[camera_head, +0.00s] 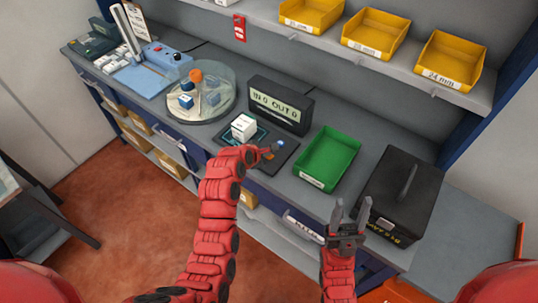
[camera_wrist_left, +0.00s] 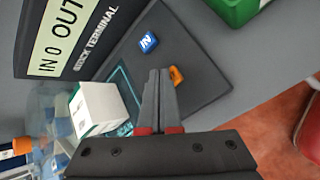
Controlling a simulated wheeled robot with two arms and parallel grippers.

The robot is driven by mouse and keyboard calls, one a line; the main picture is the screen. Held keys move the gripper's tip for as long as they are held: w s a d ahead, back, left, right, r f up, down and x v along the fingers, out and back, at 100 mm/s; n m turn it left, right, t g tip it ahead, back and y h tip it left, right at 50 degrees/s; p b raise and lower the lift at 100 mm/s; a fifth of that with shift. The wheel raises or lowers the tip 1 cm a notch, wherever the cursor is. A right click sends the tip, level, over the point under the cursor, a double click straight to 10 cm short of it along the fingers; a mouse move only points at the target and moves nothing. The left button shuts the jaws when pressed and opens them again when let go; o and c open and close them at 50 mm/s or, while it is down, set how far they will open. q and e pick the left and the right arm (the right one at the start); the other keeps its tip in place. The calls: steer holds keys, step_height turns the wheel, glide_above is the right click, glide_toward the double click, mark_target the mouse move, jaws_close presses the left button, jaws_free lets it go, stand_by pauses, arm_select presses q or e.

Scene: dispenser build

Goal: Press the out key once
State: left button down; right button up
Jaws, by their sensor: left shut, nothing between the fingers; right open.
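The orange key (camera_wrist_left: 177,76) sits on a dark pad (camera_wrist_left: 205,80) in the left wrist view, partly hidden by my fingers; its label cannot be read. The blue IN key (camera_wrist_left: 148,42) is farther back on the pad and also shows in the head view (camera_head: 280,144). My left gripper (camera_wrist_left: 159,75) is shut and empty, its tips at the orange key; I cannot tell whether they touch it. The stock terminal (camera_head: 279,104) behind shows IN 0 and OUT with its digit unclear. My right gripper (camera_head: 350,213) is open and empty in front of the bench.
A white box (camera_head: 243,127) stands on the scan area left of the keys. A green tray (camera_head: 328,157) and a black case (camera_head: 402,192) are to the right. A round clear bin (camera_head: 218,110) stands left. Yellow bins (camera_head: 375,32) line the shelf above.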

mark_target(267, 159)
arm_select(q)
steer(key=shift+f, duration=0.3)
stand_by(0.4)
steer(key=shift+r+p, duration=0.55)
steer(key=shift+r, duration=0.4)
steer(key=shift+r+p, duration=0.4)
steer(key=shift+r, duration=0.2)
step_height(267, 159, up, 4)
steer(key=shift+f+p, duration=0.1)
steer(key=shift+p, duration=0.85)
